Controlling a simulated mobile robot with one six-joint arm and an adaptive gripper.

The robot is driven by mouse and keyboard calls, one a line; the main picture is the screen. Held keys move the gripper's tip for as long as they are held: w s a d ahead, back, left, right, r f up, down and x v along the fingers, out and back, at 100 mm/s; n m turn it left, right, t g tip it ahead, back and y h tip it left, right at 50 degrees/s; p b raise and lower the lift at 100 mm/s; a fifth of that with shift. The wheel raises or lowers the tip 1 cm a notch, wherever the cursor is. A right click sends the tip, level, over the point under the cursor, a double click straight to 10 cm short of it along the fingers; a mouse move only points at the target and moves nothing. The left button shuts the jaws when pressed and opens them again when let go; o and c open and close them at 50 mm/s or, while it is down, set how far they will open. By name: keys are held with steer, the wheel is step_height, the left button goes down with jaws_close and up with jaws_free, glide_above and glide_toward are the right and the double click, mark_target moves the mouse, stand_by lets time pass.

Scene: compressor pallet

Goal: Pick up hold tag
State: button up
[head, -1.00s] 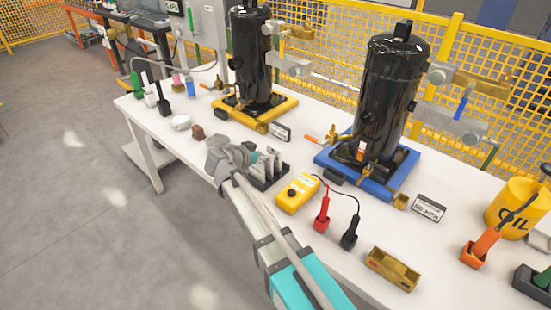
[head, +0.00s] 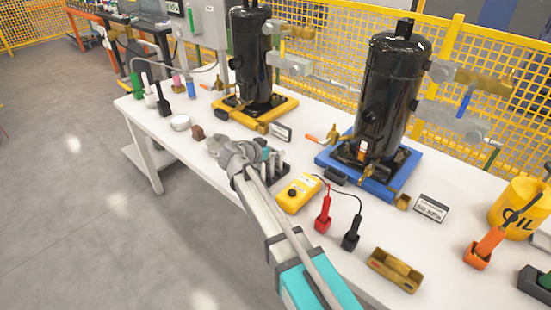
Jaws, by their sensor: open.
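No single tag can be picked out by its writing. A small black rack (head: 272,176) on the white table holds several upright pale cards (head: 276,158), which may include the hold tag. They are too small to read. My gripper (head: 236,153) is open, just left of the rack near the table's front edge. It hides the rack's left part, and its fingertips are hard to make out. I see no card in it, and I cannot tell whether it touches the rack.
A yellow meter (head: 298,193) with red (head: 323,213) and black (head: 351,233) probes stands right of the rack. Black compressors stand behind on yellow (head: 282,107) and blue (head: 386,187) bases. A brown block (head: 198,132) and white bowl (head: 180,122) lie to the left.

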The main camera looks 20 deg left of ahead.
steer(key=c, duration=0.6)
steer(key=shift+r, duration=0.15)
steer(key=shift+c, duration=0.2)
step_height(320, 180, up, 10)
steer(key=p, duration=1)
stand_by(0.4)
